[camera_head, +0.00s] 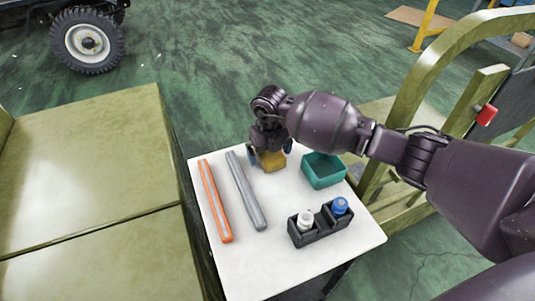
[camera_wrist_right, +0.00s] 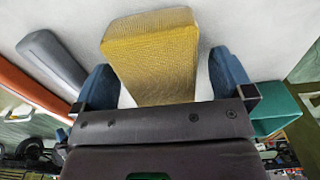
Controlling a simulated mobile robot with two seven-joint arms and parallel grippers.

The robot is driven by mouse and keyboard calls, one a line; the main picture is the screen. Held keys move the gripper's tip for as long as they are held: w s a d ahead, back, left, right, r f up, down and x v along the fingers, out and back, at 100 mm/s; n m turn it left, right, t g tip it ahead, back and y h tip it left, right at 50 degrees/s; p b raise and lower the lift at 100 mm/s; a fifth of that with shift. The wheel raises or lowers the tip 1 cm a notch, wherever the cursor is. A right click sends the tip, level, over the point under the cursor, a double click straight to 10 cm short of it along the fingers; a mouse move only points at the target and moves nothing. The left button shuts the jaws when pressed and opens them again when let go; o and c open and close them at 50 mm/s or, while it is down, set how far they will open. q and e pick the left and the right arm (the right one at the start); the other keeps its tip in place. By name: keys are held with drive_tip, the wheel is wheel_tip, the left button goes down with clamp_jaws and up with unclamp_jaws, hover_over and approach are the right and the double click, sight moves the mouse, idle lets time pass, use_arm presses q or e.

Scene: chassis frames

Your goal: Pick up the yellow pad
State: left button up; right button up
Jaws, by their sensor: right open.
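The yellow pad (camera_head: 272,160) lies on the white table (camera_head: 278,262) near its far edge, partly hidden by my right gripper in the head view. In the right wrist view the yellow pad (camera_wrist_right: 152,55) is a textured block standing between the two blue fingers. My right gripper (camera_head: 270,151) is over the pad with its fingers on either side. In the right wrist view the right gripper (camera_wrist_right: 160,82) is open, with a visible gap between each finger and the pad. My left gripper is not in view.
A teal open box (camera_head: 323,171) stands just right of the pad. A grey bar (camera_head: 246,190) and an orange bar (camera_head: 215,200) lie to the left. A black holder (camera_head: 320,231) with a white-capped and a blue-capped bottle stands at the front right. The table's front left is clear.

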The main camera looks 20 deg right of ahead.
drive_tip(key=shift+r, duration=0.3)
drive_tip(key=shift+c, duration=0.5)
drive_tip(key=shift+f, duration=0.1)
drive_tip(key=c, duration=0.9)
